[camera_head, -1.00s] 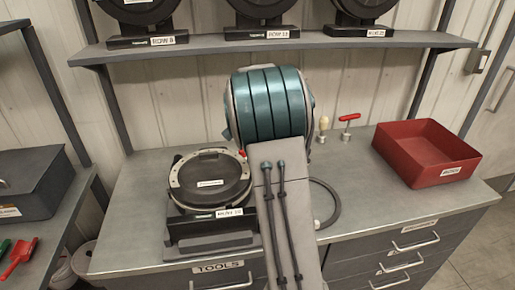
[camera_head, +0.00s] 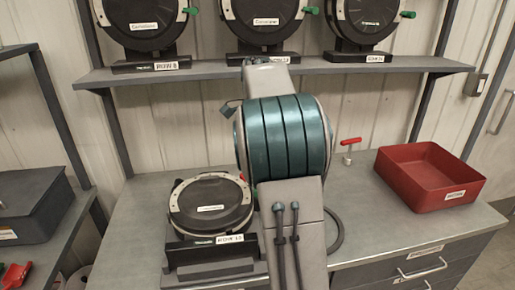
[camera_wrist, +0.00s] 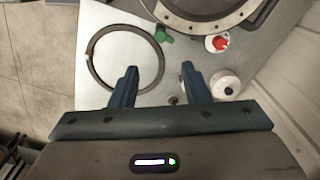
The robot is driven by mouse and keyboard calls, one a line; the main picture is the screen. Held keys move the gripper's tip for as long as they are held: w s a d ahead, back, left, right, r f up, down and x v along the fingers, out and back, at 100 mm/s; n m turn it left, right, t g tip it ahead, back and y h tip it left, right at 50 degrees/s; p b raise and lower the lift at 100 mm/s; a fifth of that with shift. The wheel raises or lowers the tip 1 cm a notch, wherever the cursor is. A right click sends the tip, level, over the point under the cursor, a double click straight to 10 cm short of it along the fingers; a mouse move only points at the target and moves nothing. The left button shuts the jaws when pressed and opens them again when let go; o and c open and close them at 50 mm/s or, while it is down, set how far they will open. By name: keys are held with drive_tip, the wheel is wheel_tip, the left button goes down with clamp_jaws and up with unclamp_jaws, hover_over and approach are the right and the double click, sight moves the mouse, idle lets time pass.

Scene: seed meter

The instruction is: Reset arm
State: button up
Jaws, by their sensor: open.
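My gripper (camera_wrist: 158,74) is open in the wrist view, its two dark blue fingers apart with nothing between them. It is above the grey bench top, with a dark ring (camera_wrist: 92,74) to the left of its fingers. In the head view my teal-banded arm hides most of the gripper. A round black seed meter (camera_head: 211,203) rests on a stand on the bench, left of my arm. Part of a round meter housing (camera_wrist: 203,22) shows at the top of the wrist view, with a green handle (camera_wrist: 160,35) beside it.
A red bin (camera_head: 432,201) stands at the bench's right. A red T-handled tool (camera_head: 350,142) stands near the wall. A shelf (camera_head: 330,70) above holds three seed meters with green handles. A white round object (camera_wrist: 225,86) lies right of the gripper. Bare bench lies before the bin.

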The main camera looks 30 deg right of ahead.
idle(0.3)
drive_tip(key=s+a+f+n+t, duration=0.1)
drive_tip(key=s+a+f+n, duration=0.1)
drive_tip(key=s+a+n, duration=0.3)
drive_tip(key=s+a+f+n+t, duration=0.1)
drive_tip(key=s+a+f+n, duration=0.2)
drive_tip(key=s, duration=0.9)
drive_tip(key=s+a+f+n+t, duration=0.1)
drive_tip(key=s+a+f+n, duration=0.2)
drive_tip(key=s+a+n, duration=0.5)
drive_tip(key=shift+s, duration=0.15)
